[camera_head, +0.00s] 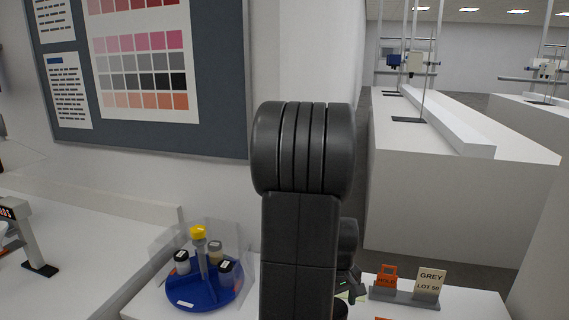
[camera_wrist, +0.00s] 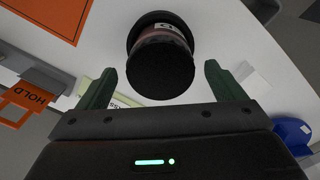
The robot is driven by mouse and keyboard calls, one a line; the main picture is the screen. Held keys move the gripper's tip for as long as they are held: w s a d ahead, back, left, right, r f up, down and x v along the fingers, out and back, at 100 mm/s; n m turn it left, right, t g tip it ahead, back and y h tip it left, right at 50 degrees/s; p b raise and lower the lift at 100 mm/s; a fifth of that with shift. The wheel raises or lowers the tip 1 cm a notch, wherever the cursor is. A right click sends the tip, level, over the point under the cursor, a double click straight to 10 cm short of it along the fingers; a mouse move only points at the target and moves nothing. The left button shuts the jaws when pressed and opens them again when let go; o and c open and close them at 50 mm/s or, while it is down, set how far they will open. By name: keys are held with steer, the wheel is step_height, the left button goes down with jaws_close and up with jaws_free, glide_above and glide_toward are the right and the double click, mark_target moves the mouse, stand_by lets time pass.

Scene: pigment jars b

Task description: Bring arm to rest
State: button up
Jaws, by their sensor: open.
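My gripper (camera_wrist: 160,69) is open in the wrist view, its two dark green fingers spread apart. In the head view my dark arm stands in the middle and hides most of the gripper and that jar.
A blue round tray (camera_head: 212,299) with several jars stands left of my arm; its edge shows in the wrist view (camera_wrist: 293,131). An orange HOLD tag (camera_head: 386,280) and a GREY LOT 50 card (camera_head: 429,282) stand right. An orange sheet (camera_wrist: 48,14) lies near the jar.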

steer(key=shift+n, duration=0.4)
stand_by(0.3)
